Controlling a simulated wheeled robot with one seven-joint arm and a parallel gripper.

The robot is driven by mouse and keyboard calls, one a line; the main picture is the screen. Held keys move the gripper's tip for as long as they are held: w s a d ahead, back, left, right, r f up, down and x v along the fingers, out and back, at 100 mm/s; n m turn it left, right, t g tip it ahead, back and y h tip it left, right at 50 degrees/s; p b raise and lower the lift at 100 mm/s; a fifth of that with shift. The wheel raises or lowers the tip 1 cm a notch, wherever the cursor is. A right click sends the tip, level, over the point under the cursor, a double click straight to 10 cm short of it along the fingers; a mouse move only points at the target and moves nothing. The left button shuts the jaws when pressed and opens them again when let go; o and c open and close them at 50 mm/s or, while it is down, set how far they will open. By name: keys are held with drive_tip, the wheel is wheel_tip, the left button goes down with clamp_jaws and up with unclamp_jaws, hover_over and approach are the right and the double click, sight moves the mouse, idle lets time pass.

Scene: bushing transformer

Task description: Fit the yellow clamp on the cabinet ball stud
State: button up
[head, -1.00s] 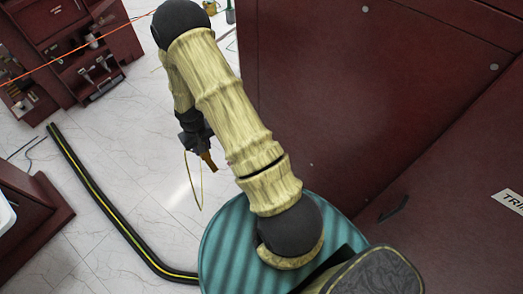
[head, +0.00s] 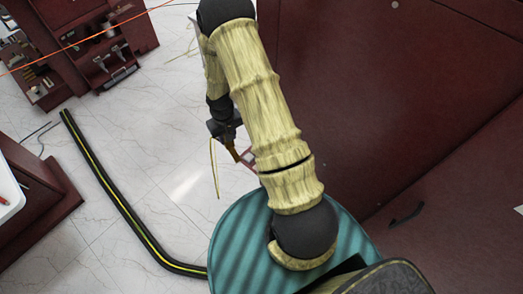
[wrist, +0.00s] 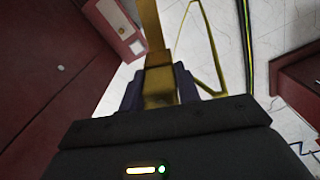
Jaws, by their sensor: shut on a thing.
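My gripper (head: 227,137) hangs below my forearm in the head view, left of the large dark red cabinet (head: 350,90). It is shut on the yellow clamp (head: 234,153), which looks orange-brown here and points downward. In the wrist view the clamp (wrist: 158,82) stands as a golden bar between the two dark fingers of my gripper (wrist: 159,88). A thin yellow cable (head: 214,170) hangs in a loop beside it, and the cable also shows in the wrist view (wrist: 210,50).
A black and yellow floor strip (head: 115,190) curves across the white tiled floor (head: 165,120). Dark red shelving (head: 110,50) stands at the upper left and a dark red bench (head: 45,200) at the left edge. An orange line crosses the upper left.

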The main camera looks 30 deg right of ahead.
drive_tip(key=s+d+f+n+b, duration=0.2)
drive_tip(key=d+f+n+b, duration=0.1)
drive_tip(key=d+f+b, duration=0.9)
wheel_tip(320, 180, down, 4)
drive_tip(key=b, duration=0.7)
drive_tip(key=shift+d+f+n, duration=0.2)
drive_tip(key=shift+d+n, duration=0.1)
drive_tip(key=shift+f+b, duration=1.75)
drive_tip(key=shift+f, duration=0.85)
drive_tip(key=shift+f, duration=0.25)
drive_tip(key=shift+f+b, duration=0.35)
drive_tip(key=shift+f+b, duration=1.2)
drive_tip(key=shift+f, duration=0.8)
